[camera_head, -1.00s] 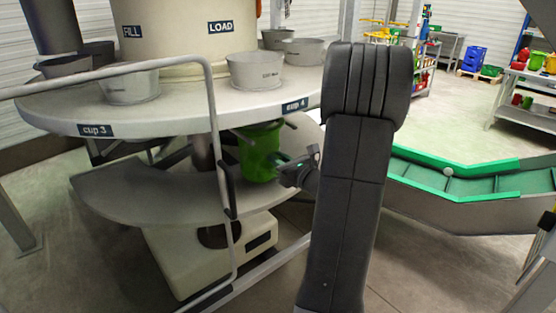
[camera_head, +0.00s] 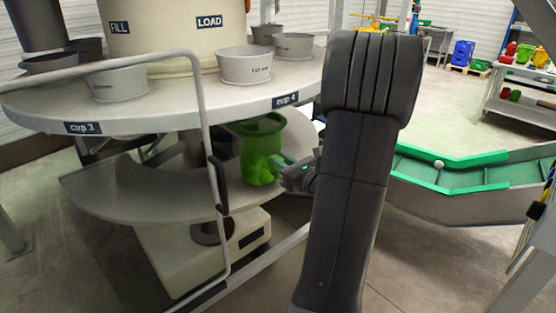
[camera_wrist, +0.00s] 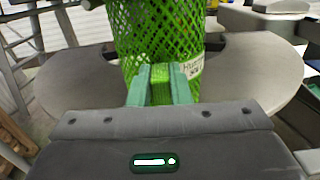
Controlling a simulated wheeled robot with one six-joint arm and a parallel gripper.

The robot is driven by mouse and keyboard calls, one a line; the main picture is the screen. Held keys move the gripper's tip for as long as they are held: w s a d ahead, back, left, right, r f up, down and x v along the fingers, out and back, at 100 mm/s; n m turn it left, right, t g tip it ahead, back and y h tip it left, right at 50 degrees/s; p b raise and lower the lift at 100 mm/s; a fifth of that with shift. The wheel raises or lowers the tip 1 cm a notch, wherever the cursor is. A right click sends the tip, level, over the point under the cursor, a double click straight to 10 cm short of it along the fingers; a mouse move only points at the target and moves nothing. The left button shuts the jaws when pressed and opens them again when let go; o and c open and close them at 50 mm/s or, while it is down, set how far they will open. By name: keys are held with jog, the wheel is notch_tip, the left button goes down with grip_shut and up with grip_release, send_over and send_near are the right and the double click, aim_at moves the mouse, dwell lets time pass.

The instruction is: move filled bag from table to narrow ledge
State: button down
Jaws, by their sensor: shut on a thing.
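The filled bag (camera_head: 260,152) is a green net bag, upright below the rim of the round table near the "cup 4" label. It also shows in the wrist view (camera_wrist: 160,35) as green mesh with a white printed label at its right. My gripper (camera_head: 284,166) reaches it from the right, and its two green fingers (camera_wrist: 161,85) are shut on the front of the net. Below the bag is a curved grey lower shelf (camera_head: 120,189). I cannot tell whether the bag's bottom touches this shelf. The narrow ledge cannot be clearly told apart.
The round table (camera_head: 170,118) with grey cups (camera_head: 243,66) overhangs the bag. A bent grey guard rail (camera_head: 212,130) stands left of it. A green-edged conveyor (camera_head: 450,178) lies to the right. Open floor (camera_head: 440,255) shows at the lower right.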

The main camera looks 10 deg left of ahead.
jog(key=v, duration=1.5)
jog(key=shift+s+d, duration=0.25)
dwell(1.5)
dwell(0.3)
